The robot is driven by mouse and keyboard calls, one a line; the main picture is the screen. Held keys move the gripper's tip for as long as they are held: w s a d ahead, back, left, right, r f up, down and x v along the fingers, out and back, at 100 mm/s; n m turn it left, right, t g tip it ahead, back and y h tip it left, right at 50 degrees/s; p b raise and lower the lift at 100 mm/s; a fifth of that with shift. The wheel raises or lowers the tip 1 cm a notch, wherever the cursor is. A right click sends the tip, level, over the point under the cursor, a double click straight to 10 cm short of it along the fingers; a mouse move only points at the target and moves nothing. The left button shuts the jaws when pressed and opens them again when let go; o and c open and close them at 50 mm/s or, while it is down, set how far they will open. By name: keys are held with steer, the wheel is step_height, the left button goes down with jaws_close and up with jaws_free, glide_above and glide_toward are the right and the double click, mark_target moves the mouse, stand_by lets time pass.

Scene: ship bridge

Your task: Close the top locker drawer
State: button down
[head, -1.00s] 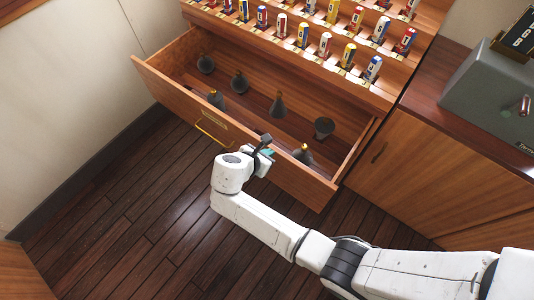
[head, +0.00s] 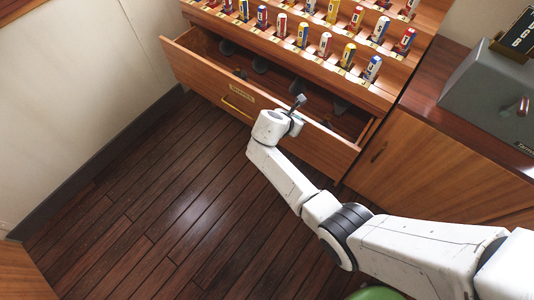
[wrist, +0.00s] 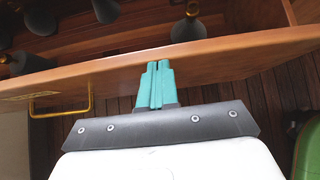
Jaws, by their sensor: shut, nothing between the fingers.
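The top locker drawer (head: 210,84) is a wooden drawer, partly open, with a yellow handle (head: 238,109) and a label on its front. Several dark, rounded pieces lie inside it, partly hidden by the cabinet above. My gripper (head: 298,112) is at the drawer front, right of the handle. In the wrist view, my gripper's teal fingers (wrist: 158,84) are together and empty, their tips at the drawer's front panel (wrist: 215,62). The handle (wrist: 60,101) shows at the left there, apart from the fingers.
Above the drawer, sloped wooden racks hold rows of coloured cylinders (head: 325,44). A grey box (head: 495,95) stands on the counter to the right, above a wooden cabinet (head: 430,165). The dark floor (head: 150,200) before the drawer is clear. A green object (head: 378,293) shows at the bottom edge.

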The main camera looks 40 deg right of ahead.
steer(key=w+d+b, duration=0.2)
steer(key=w+d, duration=0.1)
steer(key=d, duration=0.8)
steer(key=shift+w+d+f+b, duration=0.15)
steer(key=shift+w+d+b, duration=0.05)
steer(key=shift+w+b, duration=0.15)
